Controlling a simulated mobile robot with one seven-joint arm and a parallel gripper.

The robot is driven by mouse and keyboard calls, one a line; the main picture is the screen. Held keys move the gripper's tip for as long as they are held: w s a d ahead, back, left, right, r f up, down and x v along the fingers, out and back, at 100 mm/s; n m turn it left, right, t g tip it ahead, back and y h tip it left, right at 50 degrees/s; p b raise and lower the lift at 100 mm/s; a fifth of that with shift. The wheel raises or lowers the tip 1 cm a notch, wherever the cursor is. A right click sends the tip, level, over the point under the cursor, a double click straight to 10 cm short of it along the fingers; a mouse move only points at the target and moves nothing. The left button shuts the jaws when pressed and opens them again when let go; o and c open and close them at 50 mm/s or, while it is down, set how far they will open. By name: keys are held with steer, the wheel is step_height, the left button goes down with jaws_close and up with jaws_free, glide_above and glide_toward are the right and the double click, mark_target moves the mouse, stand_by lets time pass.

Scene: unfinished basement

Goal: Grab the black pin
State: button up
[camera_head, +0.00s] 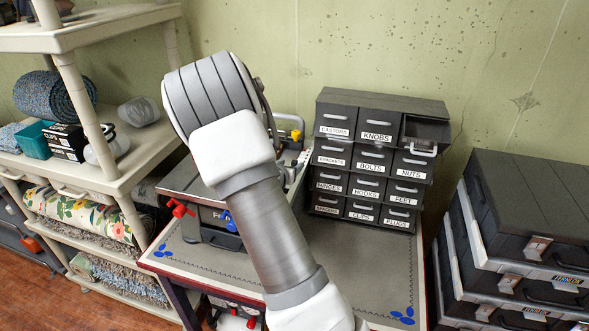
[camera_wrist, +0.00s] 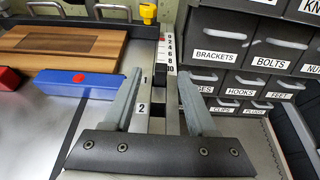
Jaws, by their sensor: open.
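My gripper (camera_wrist: 159,76) is open in the wrist view, its two grey fingers apart with no object clearly held between them. Beyond the fingertips is a numbered scale strip (camera_wrist: 170,50) on a metal piece. A small dark upright piece (camera_wrist: 148,13), which may be the black pin, stands past the fingertips beside a yellow block (camera_wrist: 156,4). I cannot tell for sure that it is the pin. In the head view my arm covers the gripper and most of this area; a yellow part (camera_head: 296,134) shows just right of the arm.
A labelled drawer cabinet (camera_head: 366,160) stands right of the gripper, its top right drawer (camera_head: 424,131) pulled out. A blue block (camera_wrist: 76,84) and a wooden board (camera_wrist: 65,45) lie left. Shelves (camera_head: 120,30) stand left, stacked cases (camera_head: 520,230) right. Bare worktop (camera_head: 350,250) fronts the cabinet.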

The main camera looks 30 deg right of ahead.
mark_target(294, 162)
steer(key=shift+p+x, duration=0.3)
steer(key=shift+x, duration=2.05)
steer(key=shift+r, duration=0.1)
jaws_close()
